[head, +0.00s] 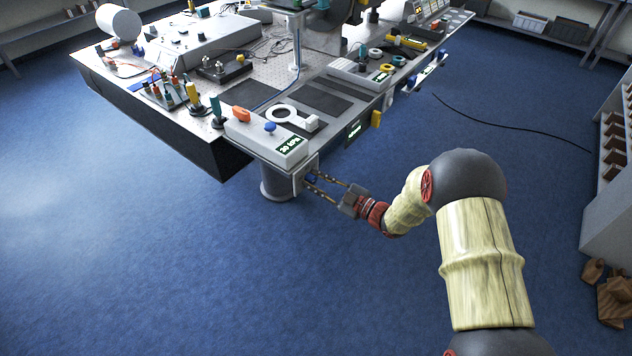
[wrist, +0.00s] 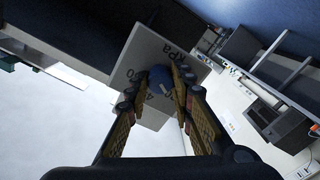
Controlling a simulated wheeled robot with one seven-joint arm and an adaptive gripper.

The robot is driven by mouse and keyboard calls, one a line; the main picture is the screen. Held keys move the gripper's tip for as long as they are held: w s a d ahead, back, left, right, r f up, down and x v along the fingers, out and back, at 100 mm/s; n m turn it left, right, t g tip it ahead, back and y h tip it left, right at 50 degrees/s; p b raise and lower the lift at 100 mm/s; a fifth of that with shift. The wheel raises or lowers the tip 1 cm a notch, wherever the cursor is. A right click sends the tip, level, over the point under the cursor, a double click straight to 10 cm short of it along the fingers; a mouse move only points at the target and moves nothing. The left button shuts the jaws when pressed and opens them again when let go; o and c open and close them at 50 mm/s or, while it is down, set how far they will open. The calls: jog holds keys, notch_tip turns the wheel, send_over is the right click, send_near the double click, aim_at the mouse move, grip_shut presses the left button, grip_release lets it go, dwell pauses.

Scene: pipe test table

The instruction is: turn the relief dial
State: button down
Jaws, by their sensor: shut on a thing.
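The relief dial is a small blue knob (wrist: 160,80) on a light grey plate (wrist: 140,62) marked "kPa" and with numbers, tilted in the wrist view. My gripper (wrist: 163,88) has its two yellow-padded fingers around the knob, one on each side, shut on it. The fingers hide the knob's sides and part of the scale. In the head view my gripper (head: 314,187) reaches in from the right to the plate on the table's front corner, below the tabletop. The knob itself is too small and covered to make out there.
A yellow part (head: 376,119) sticks out from the table's edge. The blue floor in front is clear.

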jog(key=c, duration=1.5)
grip_release()
jog(key=shift+c, duration=0.2)
jog(key=v, duration=1.2)
